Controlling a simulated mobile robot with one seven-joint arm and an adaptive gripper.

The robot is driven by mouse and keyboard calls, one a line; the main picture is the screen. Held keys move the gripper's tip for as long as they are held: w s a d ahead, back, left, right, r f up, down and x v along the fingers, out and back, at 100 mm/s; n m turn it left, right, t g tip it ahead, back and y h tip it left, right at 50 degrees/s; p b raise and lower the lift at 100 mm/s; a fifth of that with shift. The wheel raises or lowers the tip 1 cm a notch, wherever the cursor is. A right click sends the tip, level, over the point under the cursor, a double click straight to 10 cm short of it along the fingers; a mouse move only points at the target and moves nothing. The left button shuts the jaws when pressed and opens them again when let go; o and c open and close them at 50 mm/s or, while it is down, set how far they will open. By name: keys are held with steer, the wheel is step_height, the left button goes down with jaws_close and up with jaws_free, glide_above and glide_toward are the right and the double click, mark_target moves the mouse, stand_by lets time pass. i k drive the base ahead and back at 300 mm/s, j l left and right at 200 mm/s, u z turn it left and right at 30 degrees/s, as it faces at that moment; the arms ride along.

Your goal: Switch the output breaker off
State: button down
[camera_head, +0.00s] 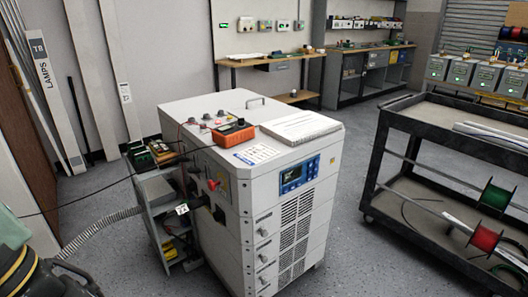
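A large light-grey cabinet (225,220) stands in the middle of the floor. Its front has a blue display panel (299,174), vent slots and several small latches. On its left side is a red switch or handle (213,185), with a dark connector (218,214) below it. No part is legibly marked as the output breaker, and I cannot tell any breaker's position. The left side is seen at a steep angle and is partly hidden by cables and an open grey shelf unit (155,186). My gripper is not in view.
An orange meter (234,132) and papers (300,127) lie on the cabinet top. A ribbed hose (100,228) and thin dark cables cross the left floor near a black-and-yellow object (25,275). A black cart (410,205) with spools stands right. Floor between cart and cabinet is clear.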

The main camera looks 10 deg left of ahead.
mark_target(180, 160)
steer(key=i+j+z, duration=0.1)
steer(key=i, duration=0.45)
steer(key=i+j, duration=0.2)
steer(key=i, duration=0.35)
steer(key=l+z, duration=0.05)
